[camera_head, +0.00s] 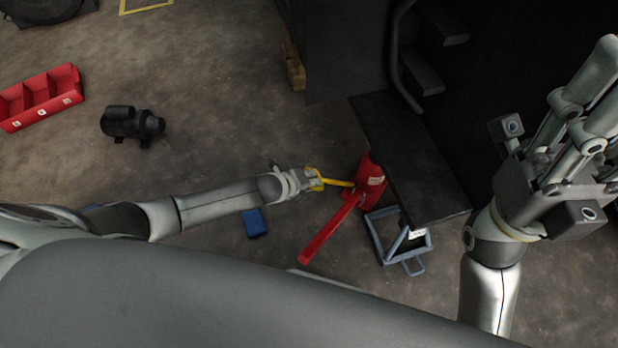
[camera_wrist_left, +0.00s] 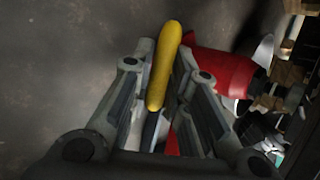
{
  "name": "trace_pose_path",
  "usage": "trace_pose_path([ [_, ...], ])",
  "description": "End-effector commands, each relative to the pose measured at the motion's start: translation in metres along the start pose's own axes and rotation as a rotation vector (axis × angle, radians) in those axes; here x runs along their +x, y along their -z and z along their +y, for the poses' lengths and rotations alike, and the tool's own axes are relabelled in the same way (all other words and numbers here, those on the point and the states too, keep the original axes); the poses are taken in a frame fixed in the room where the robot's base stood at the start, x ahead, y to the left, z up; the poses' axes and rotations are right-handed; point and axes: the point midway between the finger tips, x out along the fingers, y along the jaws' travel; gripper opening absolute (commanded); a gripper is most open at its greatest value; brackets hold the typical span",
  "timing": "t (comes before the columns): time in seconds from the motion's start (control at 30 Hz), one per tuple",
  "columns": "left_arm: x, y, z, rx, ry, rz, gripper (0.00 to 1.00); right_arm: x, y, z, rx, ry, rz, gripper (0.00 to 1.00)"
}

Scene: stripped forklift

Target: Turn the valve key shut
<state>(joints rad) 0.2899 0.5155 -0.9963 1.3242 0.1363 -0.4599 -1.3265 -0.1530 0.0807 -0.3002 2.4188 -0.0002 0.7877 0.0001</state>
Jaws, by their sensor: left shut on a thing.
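The valve key is a yellow bar (camera_head: 335,182) that meets the red jack (camera_head: 370,178) at its left side. My left gripper (camera_head: 312,180) is shut on the outer end of the yellow key. In the left wrist view the yellow key (camera_wrist_left: 168,50) lies between the two fingers, and the jack's red body (camera_wrist_left: 222,72) is just to the right. How the key seats in the jack is hidden.
A long red lever (camera_head: 328,235) slants down-left from the jack. The dark forklift body (camera_head: 420,165) stands behind and right. A blue-grey frame (camera_head: 385,240) is beside the jack. A blue block (camera_head: 255,223), black motor (camera_head: 130,122) and red bin (camera_head: 42,98) lie on the floor at left.

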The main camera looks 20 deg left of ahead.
Motion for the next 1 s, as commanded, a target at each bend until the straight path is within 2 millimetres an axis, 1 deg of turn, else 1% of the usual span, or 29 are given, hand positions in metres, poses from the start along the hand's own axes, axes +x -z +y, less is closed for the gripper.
trace_pose_path([
  [0.27,0.0003,0.0027,0.0026,0.062,0.02,-0.011,0.0,-0.0013,0.0007,0.0001,0.001,-0.004,-0.006,0.4],
  [0.7,0.0008,0.0035,0.0053,0.072,0.017,-0.012,0.0,-0.0026,0.0,0.0002,0.002,-0.006,-0.01,0.4],
  [0.73,0.0008,0.0035,0.0055,0.072,0.017,-0.012,0.21,-0.0026,0.0,0.0002,0.002,-0.006,-0.01,0.4],
  [0.8,0.0008,0.0037,0.0056,0.071,0.017,-0.011,0.3,-0.0026,-0.0001,0.0002,0.002,-0.005,-0.011,0.4],
  [0.83,0.0008,0.0038,0.0056,0.07,0.017,-0.011,0.34,-0.0027,-0.0001,0.0002,0.002,-0.005,-0.011,0.4],
  [0.87,0.0008,0.0038,0.0054,0.07,0.017,-0.011,0.35,-0.0027,-0.0001,0.0001,0.002,-0.005,-0.011,0.4],
  [1.0,0.0007,0.0028,0.0039,0.068,0.02,-0.012,0.35,-0.0026,-0.0002,0.0001,0.002,-0.004,-0.011,0.4],
])
